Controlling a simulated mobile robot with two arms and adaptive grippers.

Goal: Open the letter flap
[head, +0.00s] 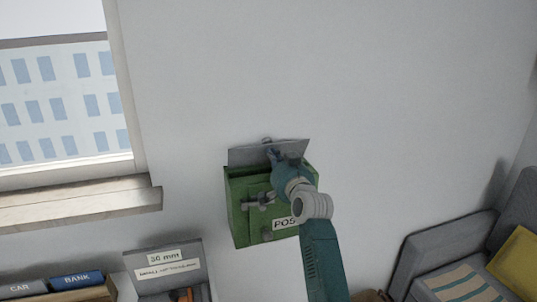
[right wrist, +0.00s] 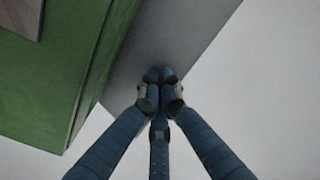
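The green letter box (head: 238,214) hangs on the wall in the middle of the head view, with a label reading "POS" partly hidden by my arm. Its grey flap (head: 243,156) stands raised above the box top, tilted up toward the wall. In the right wrist view the flap (right wrist: 190,35) is a grey panel beside the green box (right wrist: 90,75). My right gripper (head: 273,152) is at the flap. Its fingers (right wrist: 160,76) meet at the tips, over the flap's surface; whether they touch it I cannot tell. My left gripper is not in view.
A window with a wooden sill (head: 80,207) is at the left. Below are a grey box (head: 166,262) with labels and a shelf with books (head: 76,281). A grey sofa (head: 430,250) with cushions is at the lower right. The wall around the letter box is clear.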

